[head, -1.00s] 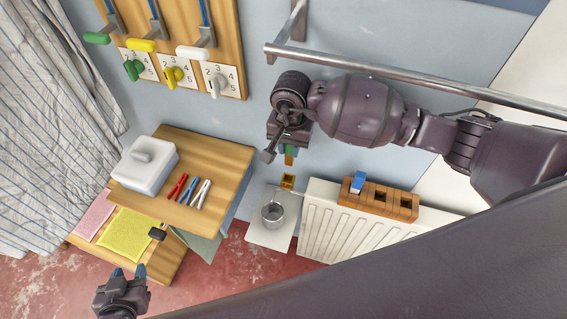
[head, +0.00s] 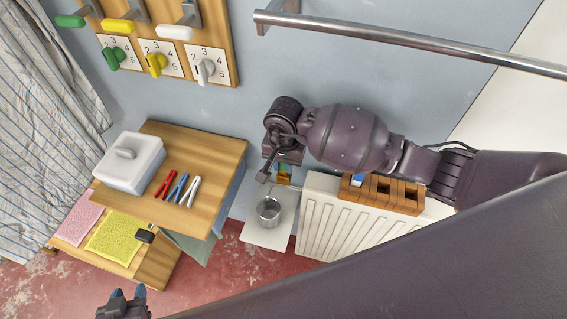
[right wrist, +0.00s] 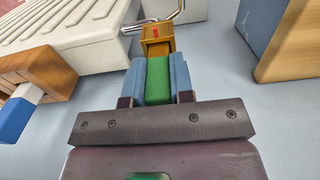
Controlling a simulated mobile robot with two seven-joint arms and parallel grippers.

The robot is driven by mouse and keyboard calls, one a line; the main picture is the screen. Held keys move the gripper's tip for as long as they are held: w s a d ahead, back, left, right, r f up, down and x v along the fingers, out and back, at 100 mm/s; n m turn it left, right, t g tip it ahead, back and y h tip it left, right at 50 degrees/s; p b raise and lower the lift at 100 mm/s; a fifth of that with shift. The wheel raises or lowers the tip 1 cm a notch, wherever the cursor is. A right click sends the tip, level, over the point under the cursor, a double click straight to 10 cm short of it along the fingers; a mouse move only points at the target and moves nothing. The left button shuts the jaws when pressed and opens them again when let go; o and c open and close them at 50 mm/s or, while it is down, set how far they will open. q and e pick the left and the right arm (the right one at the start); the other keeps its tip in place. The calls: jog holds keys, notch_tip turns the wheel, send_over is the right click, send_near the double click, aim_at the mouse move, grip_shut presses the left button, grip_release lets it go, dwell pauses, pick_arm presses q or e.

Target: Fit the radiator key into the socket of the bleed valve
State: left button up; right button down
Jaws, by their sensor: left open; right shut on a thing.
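My right gripper (right wrist: 158,85) is shut on the radiator key (right wrist: 158,75), a green block between its blue fingertips. The key's far end meets or overlaps the brass bleed valve (right wrist: 155,32), which has a red mark. I cannot tell whether the end is in the socket. In the head view, the right gripper (head: 284,166) is just above the brass valve (head: 284,180), beside the white radiator (head: 345,222), and largely hides the key. My left gripper (head: 127,295) is open and empty at the lower left, partly cut off by the frame.
A wooden rack (head: 400,200) with square holes and a blue-topped piece (head: 357,180) stands on the radiator. A metal cup (head: 269,211) is below the valve. A metal rail (head: 410,45) runs above my right arm.

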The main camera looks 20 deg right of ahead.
pick_arm(q)
jog(key=shift+r, duration=0.1)
pick_arm(e)
jog(key=shift+r, duration=0.15)
jog(key=shift+f, duration=0.2)
jog(key=c, duration=1)
grip_release()
pick_arm(q)
jog(key=shift+s+f, duration=0.25)
jog(key=shift+s, duration=0.1)
jog(key=shift+r, duration=0.1)
pick_arm(e)
jog(key=shift+r, duration=0.15)
